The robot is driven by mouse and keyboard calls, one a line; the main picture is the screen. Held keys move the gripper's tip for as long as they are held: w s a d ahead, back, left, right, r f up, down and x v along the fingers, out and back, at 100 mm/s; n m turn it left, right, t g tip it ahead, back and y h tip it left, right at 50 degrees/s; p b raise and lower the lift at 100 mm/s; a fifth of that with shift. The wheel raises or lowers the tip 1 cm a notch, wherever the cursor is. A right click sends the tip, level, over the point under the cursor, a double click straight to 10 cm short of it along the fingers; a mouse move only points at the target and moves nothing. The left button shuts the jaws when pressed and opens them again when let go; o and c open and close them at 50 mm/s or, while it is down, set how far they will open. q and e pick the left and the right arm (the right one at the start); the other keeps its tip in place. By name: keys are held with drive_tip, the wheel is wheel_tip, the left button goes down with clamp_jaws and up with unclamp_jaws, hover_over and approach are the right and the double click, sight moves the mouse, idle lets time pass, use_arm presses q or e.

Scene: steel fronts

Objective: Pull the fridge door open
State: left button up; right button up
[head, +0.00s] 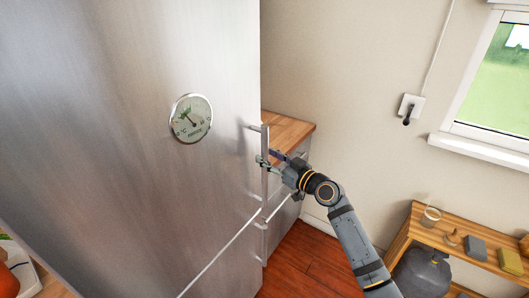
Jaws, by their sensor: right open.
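The steel fridge door (130,110) fills the left of the head view and looks shut. A round dial thermometer sits on it. Its upright bar handle (265,185) is near the door's right edge. My right gripper (268,159) is at the upper half of this handle, with its fingers open. The fingertips appear to lie on either side of the bar; whether they touch it I cannot tell. My left gripper is not in view.
A slanting seam separates a lower steel front (235,270). A wooden counter (287,128) with drawers stands behind the fridge edge. A wooden bench (455,236) with small items is at the right, a dark round object below it. Red-brown floor (312,262) is clear between.

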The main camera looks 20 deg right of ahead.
drive_tip(key=shift+x, duration=1.25)
clamp_jaws()
drive_tip(key=shift+f, duration=0.1)
